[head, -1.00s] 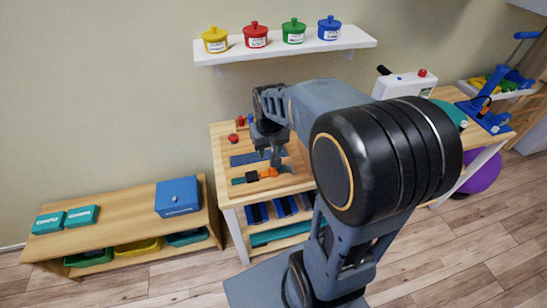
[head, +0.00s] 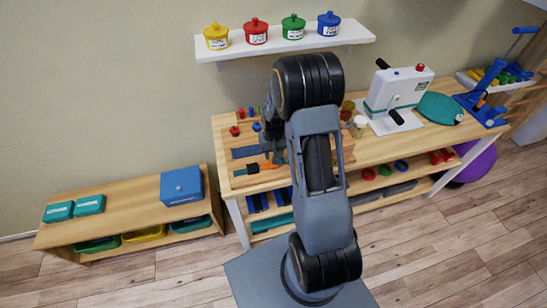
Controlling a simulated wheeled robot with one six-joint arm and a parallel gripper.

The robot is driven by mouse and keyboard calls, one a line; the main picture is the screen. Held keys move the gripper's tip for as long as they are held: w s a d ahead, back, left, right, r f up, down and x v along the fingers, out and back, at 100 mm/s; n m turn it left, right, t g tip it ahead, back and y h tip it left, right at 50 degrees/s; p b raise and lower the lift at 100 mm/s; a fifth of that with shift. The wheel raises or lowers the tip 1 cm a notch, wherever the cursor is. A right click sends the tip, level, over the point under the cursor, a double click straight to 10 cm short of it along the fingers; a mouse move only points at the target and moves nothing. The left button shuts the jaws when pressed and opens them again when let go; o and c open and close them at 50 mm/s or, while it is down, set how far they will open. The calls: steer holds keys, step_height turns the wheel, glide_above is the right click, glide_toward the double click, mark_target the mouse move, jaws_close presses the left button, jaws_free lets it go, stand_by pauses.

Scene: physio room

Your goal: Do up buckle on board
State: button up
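The wooden board (head: 243,183) lies on the left end of the long table. On it, an orange piece (head: 266,165) and a dark piece (head: 252,168) sit in line, looking like the buckle; they are too small to tell if they are joined. A blue strip (head: 245,152) lies behind them. My gripper (head: 277,154) is just right of the orange piece, mostly hidden by my arm. I cannot tell if its fingers are open or touch anything.
Red and blue knobs (head: 234,131) stand at the board's back. A white box device (head: 397,88) and a teal cushion (head: 438,107) stand further right. Above is a wall shelf (head: 284,43) with lidded pots. A low bench (head: 125,215) is at left. The floor in front is clear.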

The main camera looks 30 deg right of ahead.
mark_target(269, 163)
steer(key=shift+f, duration=2.05)
jaws_close()
